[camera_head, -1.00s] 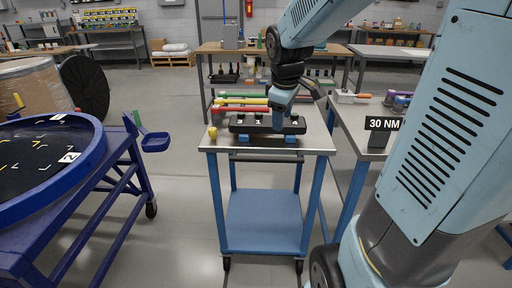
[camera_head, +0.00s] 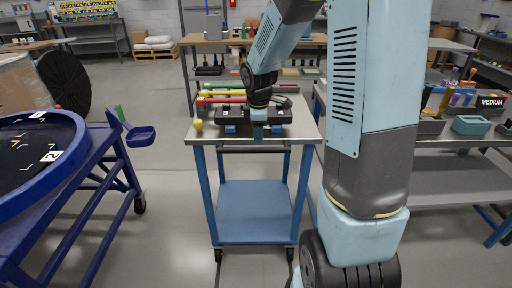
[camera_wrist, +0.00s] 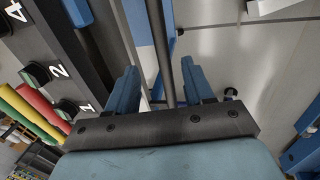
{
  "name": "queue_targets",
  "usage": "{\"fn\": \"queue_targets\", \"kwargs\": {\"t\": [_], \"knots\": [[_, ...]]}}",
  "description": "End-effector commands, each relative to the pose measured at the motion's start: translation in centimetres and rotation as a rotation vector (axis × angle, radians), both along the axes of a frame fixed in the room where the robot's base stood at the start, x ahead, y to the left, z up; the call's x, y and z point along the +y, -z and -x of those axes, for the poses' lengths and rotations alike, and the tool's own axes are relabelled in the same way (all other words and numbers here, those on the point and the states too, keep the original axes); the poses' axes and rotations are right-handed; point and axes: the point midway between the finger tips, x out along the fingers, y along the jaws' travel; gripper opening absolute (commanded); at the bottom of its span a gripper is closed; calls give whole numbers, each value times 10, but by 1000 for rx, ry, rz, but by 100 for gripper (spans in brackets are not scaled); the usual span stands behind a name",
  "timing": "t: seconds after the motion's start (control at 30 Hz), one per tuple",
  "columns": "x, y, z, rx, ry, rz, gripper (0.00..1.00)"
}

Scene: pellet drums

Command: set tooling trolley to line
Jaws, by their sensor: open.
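The tooling trolley (camera_head: 207,205) stands ahead in the head view, with blue legs, a blue lower shelf (camera_head: 255,212) and a steel top. On its top lie a black numbered rack (camera_head: 282,117), red, yellow and green rods (camera_head: 222,99) and a small yellow piece (camera_head: 198,126). My gripper (camera_wrist: 160,88) points down at the trolley's near edge. In the wrist view its two blue fingers are apart, with a grey bar (camera_wrist: 160,35), apparently the trolley's handle, running between them. I cannot tell whether either finger touches it. My arm hides part of the rack in the head view.
A blue table with a round rimmed tray (camera_head: 70,170) stands close on the left. A bench with bins and a MEDIUM sign (camera_head: 491,101) is on the right. A workbench (camera_head: 200,42) stands behind. Grey floor (camera_head: 175,230) is clear left of the trolley.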

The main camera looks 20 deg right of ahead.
Motion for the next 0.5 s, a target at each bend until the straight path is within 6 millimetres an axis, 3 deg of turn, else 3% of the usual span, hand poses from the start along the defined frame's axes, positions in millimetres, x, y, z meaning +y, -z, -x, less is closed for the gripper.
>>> {"fn": "queue_targets", "kwargs": {"t": [0.3,0.5], "knots": [[-3,50,-9,3,0,0,52],[-4,71,-13,1,0,0,52]]}}
